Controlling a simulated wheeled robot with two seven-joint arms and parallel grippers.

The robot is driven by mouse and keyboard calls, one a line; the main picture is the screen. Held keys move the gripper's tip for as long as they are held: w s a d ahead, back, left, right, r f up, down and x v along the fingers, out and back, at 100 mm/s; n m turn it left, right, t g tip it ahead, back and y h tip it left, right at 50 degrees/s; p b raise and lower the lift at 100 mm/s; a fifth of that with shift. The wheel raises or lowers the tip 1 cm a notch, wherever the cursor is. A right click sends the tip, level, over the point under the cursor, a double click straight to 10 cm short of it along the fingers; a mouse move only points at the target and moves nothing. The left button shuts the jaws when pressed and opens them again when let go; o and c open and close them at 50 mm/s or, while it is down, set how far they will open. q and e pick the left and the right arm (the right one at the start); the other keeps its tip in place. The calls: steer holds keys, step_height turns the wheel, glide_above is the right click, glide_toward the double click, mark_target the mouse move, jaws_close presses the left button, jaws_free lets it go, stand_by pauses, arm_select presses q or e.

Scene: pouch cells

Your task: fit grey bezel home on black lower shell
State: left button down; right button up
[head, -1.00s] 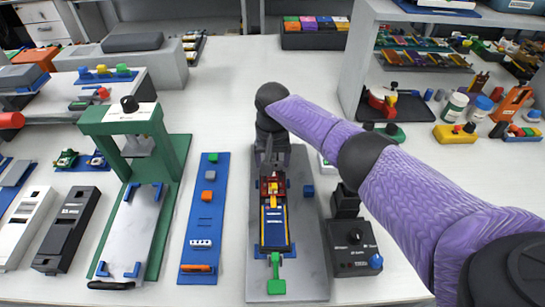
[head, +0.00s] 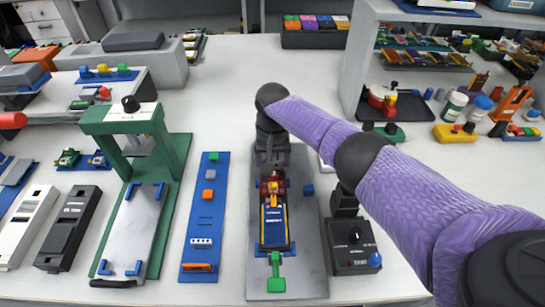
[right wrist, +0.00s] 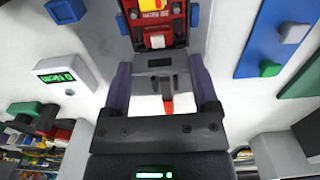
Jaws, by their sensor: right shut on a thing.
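My right gripper (head: 272,158) is over the far end of the assembly on the grey plate. In the right wrist view, its two fingers (right wrist: 164,92) are closed on the sides of a grey part (right wrist: 178,68), apparently the grey bezel. Beyond it is a dark body with a red and yellow module (right wrist: 152,15). The dark edge of the assembly, probably the black lower shell (head: 259,228), shows around a blue labelled cell (head: 275,228) in the head view. Whether bezel and shell touch is hidden by the gripper. My left gripper is not in view.
The grey plate (head: 312,255) has a green handle (head: 277,283) at its near end and a small blue block (head: 309,190). A black control box (head: 352,250) stands right. A blue strip (head: 204,225) and green press frame (head: 170,150) stand left.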

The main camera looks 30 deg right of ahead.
steer(key=shift+f+b, duration=0.75)
steer(key=shift+f, duration=0.55)
steer(key=o, duration=1)
steer(key=shift+o, duration=0.2)
step_height(320, 180, up, 10)
steer(key=p, duration=0.5)
steer(key=shift+f, duration=0.2)
steer(key=shift+r, duration=0.2)
